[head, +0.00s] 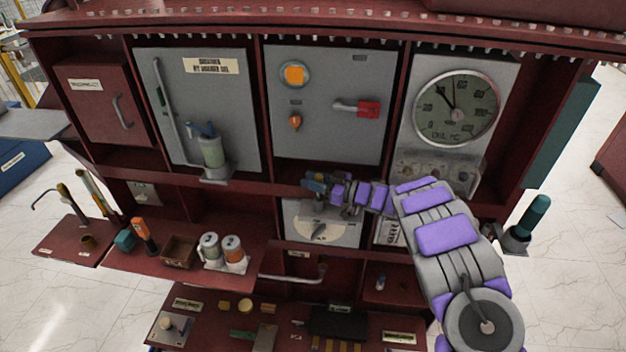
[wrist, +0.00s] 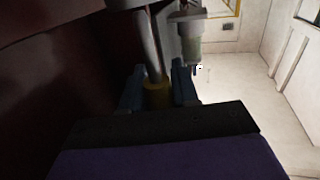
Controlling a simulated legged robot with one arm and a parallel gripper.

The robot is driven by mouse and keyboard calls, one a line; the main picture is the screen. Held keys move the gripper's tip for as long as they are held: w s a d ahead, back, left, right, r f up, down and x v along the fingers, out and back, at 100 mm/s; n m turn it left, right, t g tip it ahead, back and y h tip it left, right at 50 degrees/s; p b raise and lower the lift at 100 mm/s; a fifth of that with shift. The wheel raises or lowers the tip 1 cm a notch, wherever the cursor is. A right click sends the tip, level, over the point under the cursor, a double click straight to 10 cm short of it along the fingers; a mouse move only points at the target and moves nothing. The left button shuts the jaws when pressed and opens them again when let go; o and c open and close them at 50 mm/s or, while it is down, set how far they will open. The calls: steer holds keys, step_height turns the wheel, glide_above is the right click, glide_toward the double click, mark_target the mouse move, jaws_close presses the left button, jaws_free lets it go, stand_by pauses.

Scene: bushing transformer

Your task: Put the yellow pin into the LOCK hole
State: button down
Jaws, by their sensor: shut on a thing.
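My gripper (head: 313,185) is at the end of my arm in the head view, in front of the shelf edge just above the grey dial panel (head: 320,232). In the wrist view my gripper (wrist: 158,88) is shut on the yellow pin (wrist: 157,96), which shows as a short yellow body between the two blue-grey fingers. A grey rod rises from the yellow part; I cannot tell whether it belongs to the pin. In the head view the pin cannot be made out. I cannot read a LOCK label or pick out its hole in either view.
A pale cylinder (wrist: 190,40) is close by in the wrist view. A red-handled lever (head: 366,108) and a round gauge (head: 455,108) are above.

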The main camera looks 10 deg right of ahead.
steer(key=shift+f+b, duration=0.35)
steer(key=shift+f, duration=0.55)
steer(key=c, duration=0.8)
jaws_free()
steer(key=p+v, duration=0.2)
steer(key=v, duration=1.5)
steer(key=shift+d, duration=0.25)
steer(key=shift+s+f, duration=0.1)
